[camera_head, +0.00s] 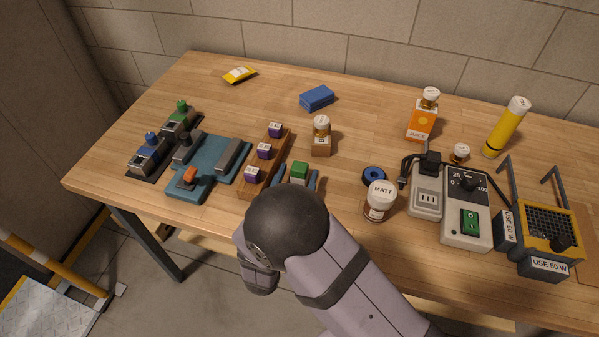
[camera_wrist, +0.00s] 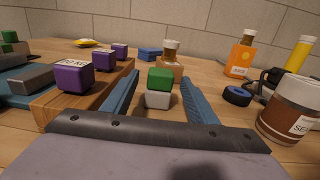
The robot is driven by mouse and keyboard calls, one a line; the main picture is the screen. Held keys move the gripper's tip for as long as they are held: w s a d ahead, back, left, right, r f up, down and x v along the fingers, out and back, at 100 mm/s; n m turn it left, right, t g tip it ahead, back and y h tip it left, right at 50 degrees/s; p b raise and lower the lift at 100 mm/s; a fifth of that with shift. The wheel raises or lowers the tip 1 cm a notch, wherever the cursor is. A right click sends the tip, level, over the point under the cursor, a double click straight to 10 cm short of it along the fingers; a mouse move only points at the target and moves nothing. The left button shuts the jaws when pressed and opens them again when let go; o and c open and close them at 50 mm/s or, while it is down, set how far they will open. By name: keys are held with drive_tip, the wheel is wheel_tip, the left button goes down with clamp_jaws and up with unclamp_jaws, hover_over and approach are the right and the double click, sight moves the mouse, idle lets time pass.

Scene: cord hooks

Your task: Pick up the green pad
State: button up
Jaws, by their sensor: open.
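The green pad (camera_head: 299,170) is a small green block on a light grey base, standing on the table just beyond my arm in the head view. In the wrist view the green pad (camera_wrist: 160,78) sits on its whitish base (camera_wrist: 158,99), between and slightly ahead of my gripper's two blue fingers. My gripper (camera_wrist: 158,88) is open, with one finger on each side of the pad and visible gaps. In the head view my wrist hides most of the gripper; parts of the blue fingers show beside the pad.
A wooden rack (camera_head: 257,182) with purple blocks stands close on the left. A bottle with a wooden-coloured lower part (camera_head: 321,140) is behind the pad. A MATT jar (camera_head: 379,203) and a blue ring (camera_head: 373,176) stand to the right. The far middle table is mostly clear.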

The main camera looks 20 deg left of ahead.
drive_tip(key=shift+w+a+p, duration=0.1)
drive_tip(key=shift+w+p, duration=0.75)
drive_tip(key=shift+w, duration=2.4)
drive_tip(key=c, duration=1.1)
